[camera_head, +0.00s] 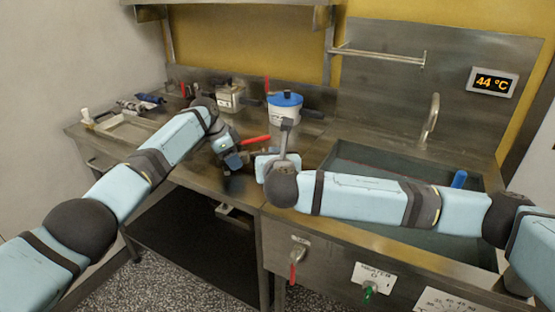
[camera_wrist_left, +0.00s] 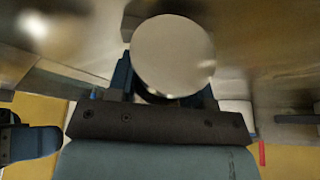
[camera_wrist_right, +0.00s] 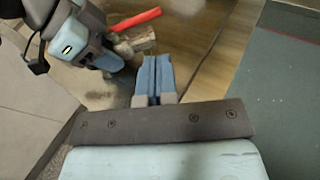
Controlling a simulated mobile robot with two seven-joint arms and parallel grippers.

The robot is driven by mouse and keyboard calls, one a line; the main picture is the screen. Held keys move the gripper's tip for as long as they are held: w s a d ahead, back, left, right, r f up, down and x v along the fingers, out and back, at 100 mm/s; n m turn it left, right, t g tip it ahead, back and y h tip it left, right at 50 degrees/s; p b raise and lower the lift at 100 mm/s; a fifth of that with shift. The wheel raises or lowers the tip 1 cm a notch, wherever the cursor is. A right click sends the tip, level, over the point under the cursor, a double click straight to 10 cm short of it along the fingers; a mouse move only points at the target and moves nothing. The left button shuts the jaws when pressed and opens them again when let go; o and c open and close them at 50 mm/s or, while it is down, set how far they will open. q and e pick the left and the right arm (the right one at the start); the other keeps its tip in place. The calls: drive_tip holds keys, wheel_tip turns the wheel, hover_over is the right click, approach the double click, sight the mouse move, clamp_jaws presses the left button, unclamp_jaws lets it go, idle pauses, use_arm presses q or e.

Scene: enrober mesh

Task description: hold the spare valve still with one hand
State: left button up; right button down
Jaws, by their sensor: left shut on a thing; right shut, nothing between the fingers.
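The spare valve has a red lever (camera_head: 255,140) that sticks out to the right of my left gripper (camera_head: 234,160) in the head view. My left gripper is shut on the valve and holds it near the bench's front edge. In the left wrist view the valve's round metal end (camera_wrist_left: 172,55) fills the space between the fingers. The right wrist view shows the red lever (camera_wrist_right: 133,22) and part of the metal body. My right gripper (camera_wrist_right: 153,75) is shut and empty, its fingertips apart from the valve and near it in that view.
A sink (camera_head: 360,160) with a blue item (camera_head: 459,179) lies to the right. A mounted valve with a red handle (camera_head: 293,273) is on the front panel. A tray (camera_head: 130,127) sits at left.

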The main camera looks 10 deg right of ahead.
drive_tip(key=shift+s+d+r, duration=0.1)
drive_tip(key=shift+s+r, duration=0.05)
drive_tip(key=shift+s, duration=0.6)
drive_tip(key=shift+s+d+r, duration=0.1)
drive_tip(key=shift+s+r, duration=0.05)
drive_tip(key=shift+s, duration=0.55)
use_arm(q)
drive_tip(key=o, duration=1.3)
